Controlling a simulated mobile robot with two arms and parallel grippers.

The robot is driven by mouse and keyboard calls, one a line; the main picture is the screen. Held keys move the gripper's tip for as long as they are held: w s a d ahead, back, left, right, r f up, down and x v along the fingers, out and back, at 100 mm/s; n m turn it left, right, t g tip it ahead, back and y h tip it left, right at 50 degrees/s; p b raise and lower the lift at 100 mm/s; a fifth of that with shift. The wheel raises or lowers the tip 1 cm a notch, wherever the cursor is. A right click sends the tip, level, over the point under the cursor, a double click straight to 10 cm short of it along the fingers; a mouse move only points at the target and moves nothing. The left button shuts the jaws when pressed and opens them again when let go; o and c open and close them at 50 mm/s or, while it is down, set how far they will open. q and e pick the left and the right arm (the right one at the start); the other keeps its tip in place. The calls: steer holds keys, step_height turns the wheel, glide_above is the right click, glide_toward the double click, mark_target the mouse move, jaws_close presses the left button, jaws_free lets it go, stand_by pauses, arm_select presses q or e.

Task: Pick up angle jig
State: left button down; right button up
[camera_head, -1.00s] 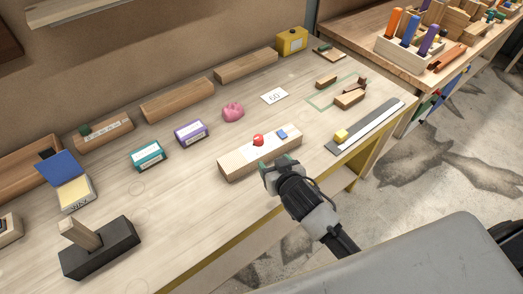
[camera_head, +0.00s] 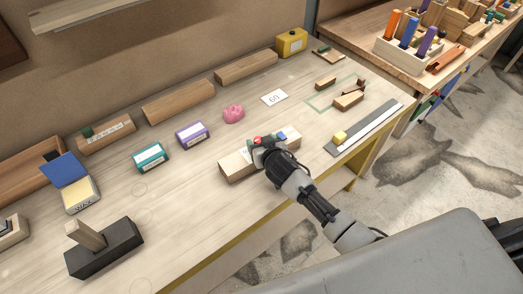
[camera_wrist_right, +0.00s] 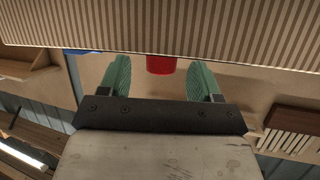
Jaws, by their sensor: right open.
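My right gripper (camera_head: 262,143) is open at the top of a long pale wooden block (camera_head: 237,166) near the table's front edge. In the right wrist view the gripper (camera_wrist_right: 160,78) shows two green fingers spread apart. A small red piece (camera_wrist_right: 160,65) shows between them, beside the block's striped face (camera_wrist_right: 160,25); contact cannot be told. The red piece (camera_head: 257,139) is partly hidden by the gripper in the head view. A small blue piece (camera_head: 282,134) sits on the block to its right. I cannot tell for certain which piece is the angle jig. My left gripper is not in view.
On the table are a pink lump (camera_head: 234,113), a purple box (camera_head: 192,135), a teal box (camera_head: 151,157), a white "60" card (camera_head: 274,97) and a black block (camera_head: 105,250). A grey strip (camera_head: 365,126) with a yellow piece lies right. Bare tabletop surrounds the block's left end.

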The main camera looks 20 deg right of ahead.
steer(key=shift+w+f, duration=0.15)
steer(key=shift+w, duration=0.2)
steer(key=shift+s, duration=0.1)
jaws_close()
